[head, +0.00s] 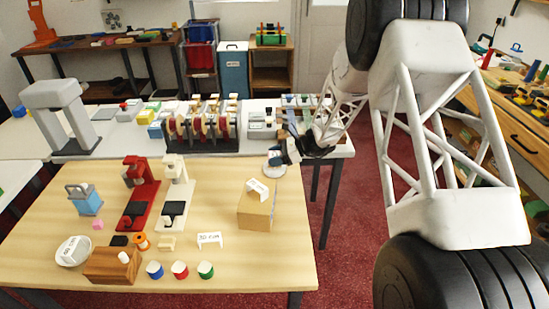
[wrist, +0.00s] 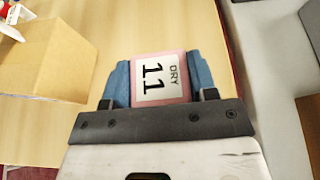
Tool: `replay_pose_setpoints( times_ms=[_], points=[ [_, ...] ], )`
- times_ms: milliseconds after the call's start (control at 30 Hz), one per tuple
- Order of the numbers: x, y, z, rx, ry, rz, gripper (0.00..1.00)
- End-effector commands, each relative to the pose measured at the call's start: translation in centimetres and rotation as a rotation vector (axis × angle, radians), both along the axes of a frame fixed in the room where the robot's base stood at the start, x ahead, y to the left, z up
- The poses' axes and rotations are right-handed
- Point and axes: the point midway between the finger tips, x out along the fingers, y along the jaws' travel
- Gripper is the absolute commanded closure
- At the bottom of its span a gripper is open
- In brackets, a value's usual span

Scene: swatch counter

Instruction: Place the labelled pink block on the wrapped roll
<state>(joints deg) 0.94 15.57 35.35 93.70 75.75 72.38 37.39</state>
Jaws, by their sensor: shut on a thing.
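My gripper (head: 277,157) is over the right side of the wooden table, beyond the cardboard box. In the wrist view my gripper (wrist: 159,80) has its blue fingers on either side of a pink block (wrist: 139,58). The block has a white label reading "DRY 11" and is held between the fingers. In the head view the block is too small to make out clearly. I cannot tell for certain which object is the wrapped roll.
The cardboard box (head: 257,211) with a white tent card stands near the gripper. Red (head: 139,197) and white (head: 174,197) stands, a blue padlock-shaped object (head: 87,201) and several small jars are further left. The table's front right is clear.

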Motion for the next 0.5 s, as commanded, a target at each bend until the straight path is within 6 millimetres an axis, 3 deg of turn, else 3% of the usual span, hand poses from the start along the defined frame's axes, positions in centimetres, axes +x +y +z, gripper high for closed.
replay_pose_setpoints(
  times_ms=[467, 500],
  points=[
    [0.0, 0.0, -0.57, 0.0, 0.001, 0.0, 0.7],
    [0.01, 0.0, -0.58, 0.0, 0.001, 0.0, 0.44]
  ],
)
